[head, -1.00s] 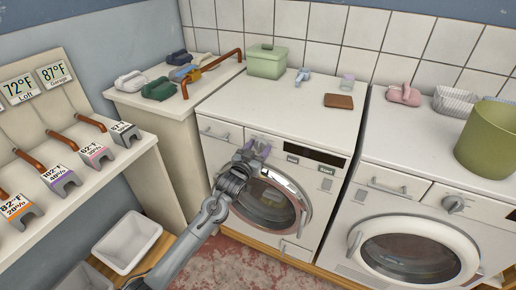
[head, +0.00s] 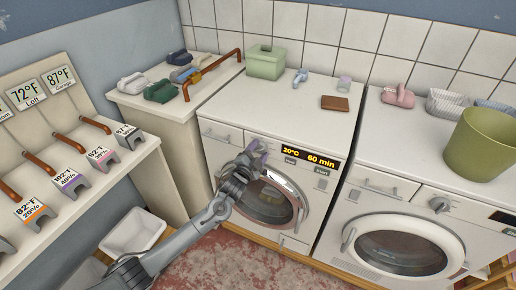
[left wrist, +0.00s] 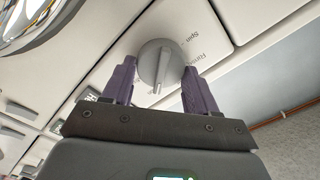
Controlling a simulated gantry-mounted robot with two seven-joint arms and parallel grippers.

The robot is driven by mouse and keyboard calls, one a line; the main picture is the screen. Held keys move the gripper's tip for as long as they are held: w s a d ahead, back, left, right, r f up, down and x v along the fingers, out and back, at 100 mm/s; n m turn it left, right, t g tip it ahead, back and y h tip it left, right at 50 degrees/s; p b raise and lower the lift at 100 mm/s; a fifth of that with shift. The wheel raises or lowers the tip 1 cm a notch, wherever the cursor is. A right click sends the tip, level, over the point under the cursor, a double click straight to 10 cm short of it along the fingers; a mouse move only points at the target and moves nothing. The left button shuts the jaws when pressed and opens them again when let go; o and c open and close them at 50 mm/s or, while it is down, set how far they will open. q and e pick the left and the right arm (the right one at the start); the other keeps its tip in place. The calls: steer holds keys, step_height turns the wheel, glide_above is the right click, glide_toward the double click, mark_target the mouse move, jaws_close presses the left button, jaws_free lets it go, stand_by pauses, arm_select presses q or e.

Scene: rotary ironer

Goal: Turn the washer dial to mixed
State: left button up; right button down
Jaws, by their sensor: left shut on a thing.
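The washer (head: 235,165) is the white front-loader in the middle of the head view. Its grey dial (left wrist: 160,66) shows clearly in the left wrist view, between the two purple fingers. Upside-down labels, among them "Spin", stand beside the dial; I see no readable "mixed" mark. My left gripper (head: 257,153) is at the washer's front panel and is shut on the dial. In the head view the gripper covers the dial. The washer's display (head: 311,158) is lit and reads "20°C" and "60 min". My right gripper is not in view.
A second machine (head: 384,190) with its own dial (head: 440,205) stands to the right. A green box (head: 266,62) and a brown block (head: 335,102) are on the washer top. A green bin (head: 480,145) is at right. A white basket (head: 132,232) stands low at left.

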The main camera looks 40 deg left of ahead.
arm_select(q)
steer(key=m+p, duration=0.1)
steer(key=m, duration=0.3)
steer(key=shift+p, duration=0.35)
steer(key=shift+f+m+p, duration=0.15)
steer(key=shift+m+p, duration=0.3)
steer(key=shift+m, duration=1.25)
steer(key=o, duration=1)
steer(key=shift+d, duration=0.1)
